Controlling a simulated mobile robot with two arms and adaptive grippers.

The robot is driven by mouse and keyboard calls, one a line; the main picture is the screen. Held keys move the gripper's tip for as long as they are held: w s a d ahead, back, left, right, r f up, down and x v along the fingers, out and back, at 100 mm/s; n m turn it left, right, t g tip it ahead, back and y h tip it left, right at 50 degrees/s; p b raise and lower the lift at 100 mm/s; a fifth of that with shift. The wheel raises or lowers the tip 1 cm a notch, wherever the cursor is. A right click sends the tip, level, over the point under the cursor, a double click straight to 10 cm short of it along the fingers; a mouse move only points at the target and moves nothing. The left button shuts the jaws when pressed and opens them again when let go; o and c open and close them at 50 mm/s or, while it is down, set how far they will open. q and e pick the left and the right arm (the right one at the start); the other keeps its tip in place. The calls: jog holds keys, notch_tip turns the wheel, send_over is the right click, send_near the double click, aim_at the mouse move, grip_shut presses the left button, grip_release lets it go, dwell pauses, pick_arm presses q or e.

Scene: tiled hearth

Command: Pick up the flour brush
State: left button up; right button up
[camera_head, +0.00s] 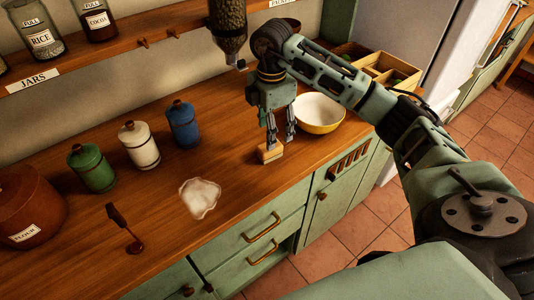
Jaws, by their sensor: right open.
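The flour brush looks to be the small tan block (269,152) near the front edge of the wooden counter, though its bristles are hard to make out. My right gripper (279,142) points down at it with its fingers apart. One fingertip is over or beside the block and the other is to its right. I cannot tell whether either finger touches it. The fingers partly cover the block's upper side. My left gripper is not in view.
A white flour patch (199,198) lies on the counter (165,240). A yellow-sided bowl (320,116) stands close right of the gripper. Green (92,169), white (139,146) and blue (183,124) canisters stand left.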

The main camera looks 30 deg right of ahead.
notch_tip(320, 180, down, 7)
jog(key=shift+s+r+p, duration=0.1)
jog(key=shift+r+p, duration=0.05)
jog(key=shift+p, duration=0.9)
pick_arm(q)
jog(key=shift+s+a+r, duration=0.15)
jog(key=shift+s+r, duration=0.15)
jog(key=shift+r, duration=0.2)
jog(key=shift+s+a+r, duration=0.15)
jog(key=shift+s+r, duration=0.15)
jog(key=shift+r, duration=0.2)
pick_arm(e)
jog(key=shift+f, duration=0.35)
jog(key=shift+c, duration=0.3)
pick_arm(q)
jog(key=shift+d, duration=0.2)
pick_arm(e)
jog(key=c, duration=1.2)
jog(key=shift+r, duration=0.1)
